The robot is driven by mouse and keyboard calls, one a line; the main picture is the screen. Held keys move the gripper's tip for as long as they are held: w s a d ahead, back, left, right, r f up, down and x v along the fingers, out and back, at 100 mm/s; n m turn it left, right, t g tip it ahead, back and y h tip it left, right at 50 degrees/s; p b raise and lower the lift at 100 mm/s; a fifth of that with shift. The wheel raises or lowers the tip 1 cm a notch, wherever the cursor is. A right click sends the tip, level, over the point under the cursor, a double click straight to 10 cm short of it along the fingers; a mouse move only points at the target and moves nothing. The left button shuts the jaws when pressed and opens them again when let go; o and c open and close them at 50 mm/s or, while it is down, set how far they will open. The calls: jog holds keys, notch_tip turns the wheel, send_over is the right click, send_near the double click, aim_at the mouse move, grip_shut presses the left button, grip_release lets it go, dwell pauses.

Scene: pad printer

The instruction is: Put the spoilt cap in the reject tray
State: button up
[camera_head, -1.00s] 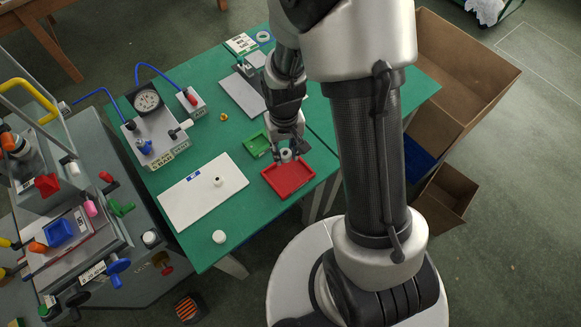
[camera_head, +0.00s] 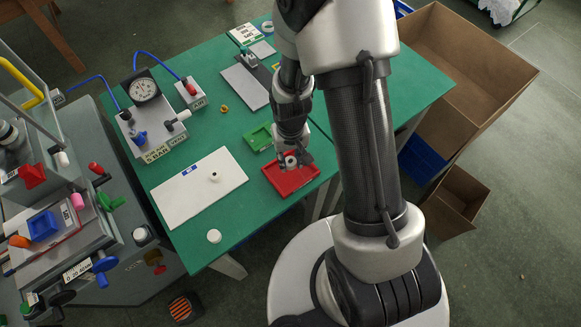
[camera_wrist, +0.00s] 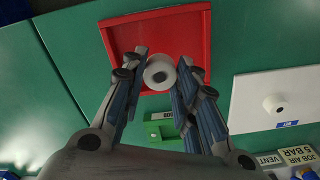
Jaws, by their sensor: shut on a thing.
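My gripper (camera_head: 291,160) points down over the red tray (camera_head: 300,187). It is shut on a white round cap (camera_head: 291,162) with a dark centre. In the wrist view the cap (camera_wrist: 160,73) sits between my two fingertips (camera_wrist: 161,64), in front of the floor of the red tray (camera_wrist: 199,25). The cap is within the tray's outline there; whether it touches the floor I cannot tell. The rest of the tray looks empty.
A green tray (camera_head: 250,139) lies just behind the red one. A white board (camera_head: 180,200) with another cap (camera_head: 214,177) is to the left. A further white cap (camera_head: 214,236) stands near the table's front corner. A gauge box (camera_head: 148,118) stands at the back left.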

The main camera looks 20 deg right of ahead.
jog(key=shift+f+b, duration=0.7)
jog(key=shift+f, duration=1.5)
jog(key=shift+f, duration=0.25)
jog(key=o, duration=0.7)
jog(key=shift+r, duration=0.1)
jog(key=shift+r, duration=0.1)
notch_tip(320, 180, up, 12)
jog(key=p, duration=0.4)
jog(key=shift+p, duration=0.3)
notch_tip(320, 180, up, 7)
jog(key=t, duration=0.1)
send_over(290, 161)
jog(key=s+r+t, duration=0.1)
jog(key=s+r, duration=0.3)
jog(key=r, duration=0.4)
jog(key=s+r+t, duration=0.1)
jog(key=s+r, duration=0.3)
jog(key=r, duration=0.4)
jog(key=s+r+n+t, duration=0.1)
jog(key=s+r, duration=0.3)
jog(key=s, duration=0.3)
jog(key=shift+r+t, duration=0.2)
jog(key=shift+t, duration=0.1)
